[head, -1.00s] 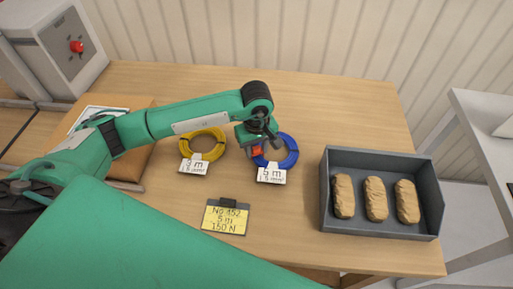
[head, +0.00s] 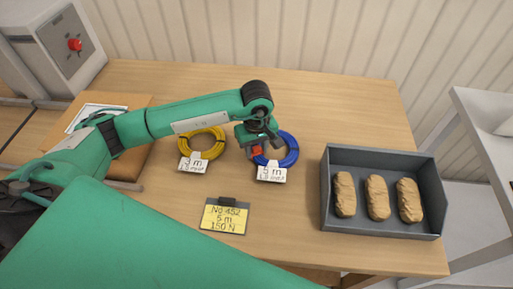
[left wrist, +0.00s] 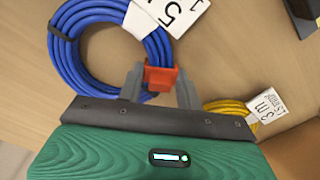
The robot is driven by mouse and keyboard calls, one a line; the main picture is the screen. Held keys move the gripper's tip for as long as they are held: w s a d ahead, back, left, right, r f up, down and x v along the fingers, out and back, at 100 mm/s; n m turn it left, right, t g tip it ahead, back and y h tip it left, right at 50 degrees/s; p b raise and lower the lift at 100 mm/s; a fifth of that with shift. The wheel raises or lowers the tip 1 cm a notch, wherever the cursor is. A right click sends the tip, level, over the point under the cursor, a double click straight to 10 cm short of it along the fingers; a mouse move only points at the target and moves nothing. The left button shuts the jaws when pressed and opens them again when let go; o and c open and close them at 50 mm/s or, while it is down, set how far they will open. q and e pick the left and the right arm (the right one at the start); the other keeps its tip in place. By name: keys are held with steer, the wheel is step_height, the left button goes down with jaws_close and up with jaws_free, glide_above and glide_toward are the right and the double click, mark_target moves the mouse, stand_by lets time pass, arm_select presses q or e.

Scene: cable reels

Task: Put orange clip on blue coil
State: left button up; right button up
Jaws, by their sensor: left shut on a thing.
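The blue coil (head: 289,149) lies on the table with a white tag (head: 271,174) marked 5 m. It also shows in the left wrist view (left wrist: 82,50). My left gripper (head: 258,152) is over the left side of the blue coil. In the left wrist view its two fingers (left wrist: 160,84) are shut on the orange clip (left wrist: 161,78), which is at the coil's edge. The clip (head: 257,152) shows small in the head view. I cannot tell whether it is around the cable or only against it. My right gripper is not in view.
A yellow coil (head: 203,143) with a 3 m tag lies to the left. A yellow card (head: 224,217) reads No 452, 5 m, 150 N. A grey tray (head: 330,190) with three brown wrapped pieces stands at the right. The table's back is clear.

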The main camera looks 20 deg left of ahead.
arm_select(q)
steer(key=shift+o, duration=0.2)
steer(key=shift+s+f, duration=0.15)
steer(key=shift+f, duration=0.2)
steer(key=o, duration=1)
steer(key=shift+o, duration=0.4)
steer(key=shift+r, duration=0.1)
steer(key=shift+o, duration=1.2)
steer(key=shift+r, duration=0.15)
steer(key=shift+r, duration=1)
steer(key=shift+r+p, duration=0.95)
steer(key=shift+r, duration=1.5)
